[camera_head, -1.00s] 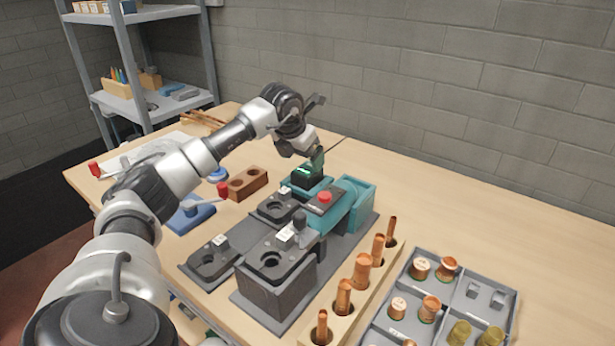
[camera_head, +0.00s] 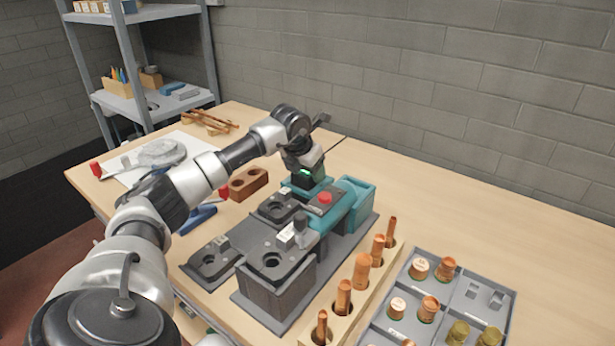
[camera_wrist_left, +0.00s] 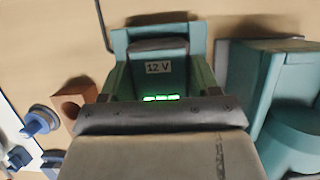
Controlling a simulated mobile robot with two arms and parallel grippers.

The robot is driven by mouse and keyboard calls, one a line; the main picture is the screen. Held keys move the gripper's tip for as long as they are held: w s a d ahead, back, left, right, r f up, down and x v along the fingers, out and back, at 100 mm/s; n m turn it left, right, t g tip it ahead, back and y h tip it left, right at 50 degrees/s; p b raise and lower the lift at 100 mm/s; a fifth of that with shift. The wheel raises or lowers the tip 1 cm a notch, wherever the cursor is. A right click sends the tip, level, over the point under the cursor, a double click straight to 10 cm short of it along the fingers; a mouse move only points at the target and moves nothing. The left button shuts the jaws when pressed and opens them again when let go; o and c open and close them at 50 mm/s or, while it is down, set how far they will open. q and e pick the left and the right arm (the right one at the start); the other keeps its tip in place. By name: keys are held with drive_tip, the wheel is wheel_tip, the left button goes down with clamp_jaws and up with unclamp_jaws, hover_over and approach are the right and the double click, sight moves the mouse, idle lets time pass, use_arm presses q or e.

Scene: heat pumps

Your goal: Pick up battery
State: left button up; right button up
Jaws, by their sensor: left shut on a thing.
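The battery (camera_wrist_left: 158,72) is a dark block with a "12 V" label and lit green bars. In the left wrist view it sits between the teal walls of its holder (camera_wrist_left: 196,35). In the head view the battery (camera_head: 303,183) shows just below my left gripper (camera_head: 308,168), at the back of the grey station. My left gripper is shut on the battery; its fingertips are mostly hidden by the wrist. I cannot tell whether the battery is raised from the holder. My right gripper is not in view.
A teal machine with a red button (camera_head: 325,198) stands close to the right of the battery. A brown block with holes (camera_head: 248,184) lies to the left. A wooden rack (camera_head: 352,300) of copper pieces and a grey tray (camera_head: 488,275) stand at front right. The back right table is clear.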

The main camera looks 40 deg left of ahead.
use_arm(q)
drive_tip(key=shift+r, duration=0.1)
drive_tip(key=shift+c, duration=0.7)
wheel_tip(320, 180, up, 10)
